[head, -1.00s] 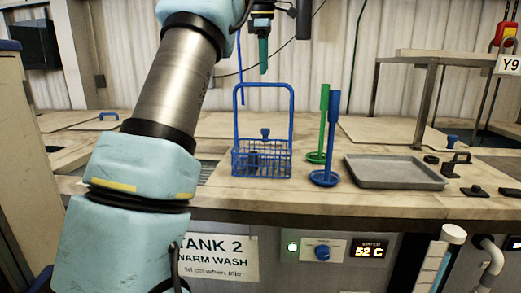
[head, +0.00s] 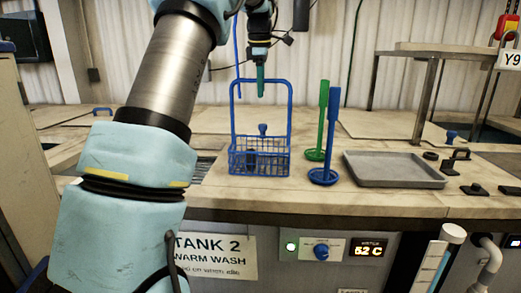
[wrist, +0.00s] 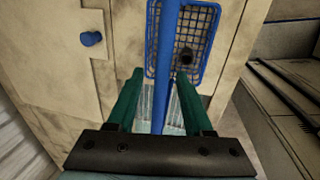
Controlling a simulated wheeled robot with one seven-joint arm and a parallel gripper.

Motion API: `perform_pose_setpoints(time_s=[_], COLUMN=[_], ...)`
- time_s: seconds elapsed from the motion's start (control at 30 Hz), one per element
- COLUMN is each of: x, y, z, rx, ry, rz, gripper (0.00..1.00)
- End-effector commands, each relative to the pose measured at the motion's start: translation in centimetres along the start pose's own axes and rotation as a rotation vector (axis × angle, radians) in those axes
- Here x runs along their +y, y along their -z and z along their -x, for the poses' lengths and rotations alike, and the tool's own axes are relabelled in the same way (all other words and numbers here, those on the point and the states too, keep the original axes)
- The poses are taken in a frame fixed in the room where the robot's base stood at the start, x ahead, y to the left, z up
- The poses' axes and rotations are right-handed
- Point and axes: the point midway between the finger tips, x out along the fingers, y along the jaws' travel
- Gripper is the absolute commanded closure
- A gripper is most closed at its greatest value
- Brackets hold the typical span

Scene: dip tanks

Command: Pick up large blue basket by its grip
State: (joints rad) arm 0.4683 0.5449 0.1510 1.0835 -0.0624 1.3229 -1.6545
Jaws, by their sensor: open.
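The large blue basket (head: 283,160) stands upright on the wooden counter, with a tall blue loop handle whose top bar is its grip (head: 240,83). My gripper (head: 260,92) points straight down at the top of the handle, with its green fingers overlapping the top bar in the head view. In the wrist view the gripper (wrist: 158,80) is open, and a blue bar (wrist: 167,65) of the handle runs between its two fingers. The basket's mesh (wrist: 208,22) shows below, beyond the fingertips. I cannot tell whether either finger touches the bar.
A green upright handle (head: 322,110) and a blue one (head: 333,130) stand close right of the basket. A grey tray (head: 395,182) lies further right, near small black fittings (head: 455,165). A dark object (head: 251,160) sits in the basket. A blue knob (head: 262,129) shows behind it.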

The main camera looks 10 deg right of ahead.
Motion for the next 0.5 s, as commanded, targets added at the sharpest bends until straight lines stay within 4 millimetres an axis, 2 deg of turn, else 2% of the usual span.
perform_pose_setpoints(time_s=[0.13, 0.37, 0.5], x=[0.0, 0.0, 0.0], y=[0.0, 0.0, 0.0], z=[-1.2, -1.5, -1.4], rx=[-0.001, -0.001, -0.001], ry=[0.000, -0.001, -0.001], rz=[-0.002, -0.002, -0.002], gripper=[0.49, 0.49, 0.63])
